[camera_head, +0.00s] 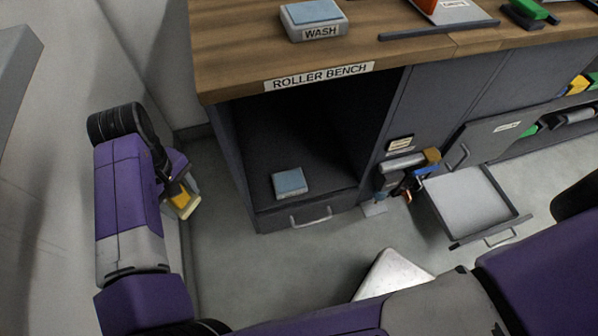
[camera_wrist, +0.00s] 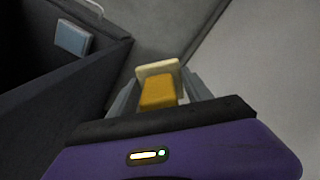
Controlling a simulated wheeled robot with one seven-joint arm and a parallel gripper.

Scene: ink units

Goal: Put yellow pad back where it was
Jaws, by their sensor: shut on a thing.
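The yellow pad (camera_head: 180,201) is in my gripper (camera_head: 184,200), left of the roller bench in the head view. In the wrist view the yellow pad (camera_wrist: 157,92) sits between the fingers of my gripper (camera_wrist: 160,90), with a pale cream plate or edge (camera_wrist: 158,67) at its far end. My gripper is shut on it and holds it in the gap between the bench side and the wall. The roller bench (camera_head: 320,76) has an open bay with a blue-topped pad (camera_head: 290,182) inside. The same kind of blue pad also shows in the wrist view (camera_wrist: 72,37).
A blue-topped block labelled WASH (camera_head: 314,20) stands on the bench top. An open drawer (camera_head: 470,205) and an ajar door (camera_head: 495,135) stick out at the right. A white-topped object (camera_head: 392,275) is on the floor side. Grey floor is clear before the bay.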

